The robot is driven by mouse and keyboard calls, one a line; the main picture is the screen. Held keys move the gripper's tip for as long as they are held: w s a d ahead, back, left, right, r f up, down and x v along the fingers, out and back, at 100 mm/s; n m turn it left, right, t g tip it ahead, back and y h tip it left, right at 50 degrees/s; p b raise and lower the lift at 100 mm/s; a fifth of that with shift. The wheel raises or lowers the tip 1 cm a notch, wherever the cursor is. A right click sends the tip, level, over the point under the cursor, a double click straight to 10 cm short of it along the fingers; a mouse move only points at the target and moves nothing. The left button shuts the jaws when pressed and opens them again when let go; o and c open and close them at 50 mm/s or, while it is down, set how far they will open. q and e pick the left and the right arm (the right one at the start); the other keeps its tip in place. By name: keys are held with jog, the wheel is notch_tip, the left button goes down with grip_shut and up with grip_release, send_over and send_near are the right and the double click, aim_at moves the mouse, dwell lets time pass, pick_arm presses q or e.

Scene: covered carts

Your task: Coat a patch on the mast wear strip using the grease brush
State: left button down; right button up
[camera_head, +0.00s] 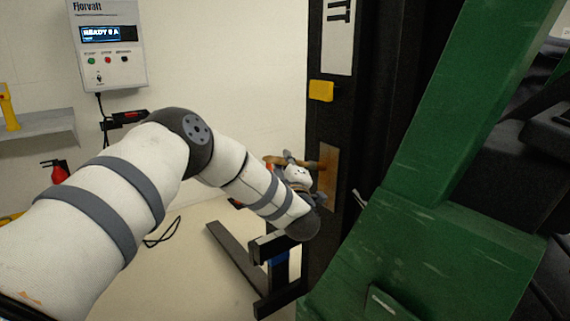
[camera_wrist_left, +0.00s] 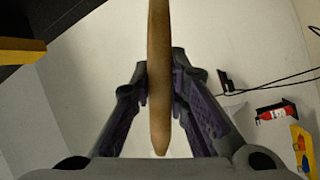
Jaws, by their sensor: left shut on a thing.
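The mast wear strip (camera_head: 328,176) is a tan-brown upright strip on the dark mast (camera_head: 330,130) in the head view. My left gripper (camera_head: 292,164) is beside its left edge, partly hidden by my own wrist. It is shut on the grease brush, whose brown wooden handle (camera_head: 273,159) sticks out to the left. In the left wrist view the handle (camera_wrist_left: 158,85) runs lengthwise between the two fingers. The bristles cannot be made out, and I cannot tell whether the brush touches the strip. My right gripper is not in view.
A green frame (camera_head: 430,250) fills the right side close to the mast. A yellow block (camera_head: 320,90) sits on the mast above the strip. Dark forks (camera_head: 240,262) lie low in front. A control box (camera_head: 108,45), a shelf (camera_head: 40,125) and a red extinguisher (camera_head: 58,172) are at the left wall.

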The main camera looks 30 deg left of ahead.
pick_arm(q)
jog(key=shift+r, duration=0.15)
jog(key=shift+r, duration=1.5)
jog(key=shift+r, duration=1.6)
jog(key=s+a, duration=0.3)
jog(key=s, duration=0.5)
jog(key=shift+s+a, duration=0.15)
jog(key=shift+a, duration=0.05)
jog(key=shift+f, duration=0.1)
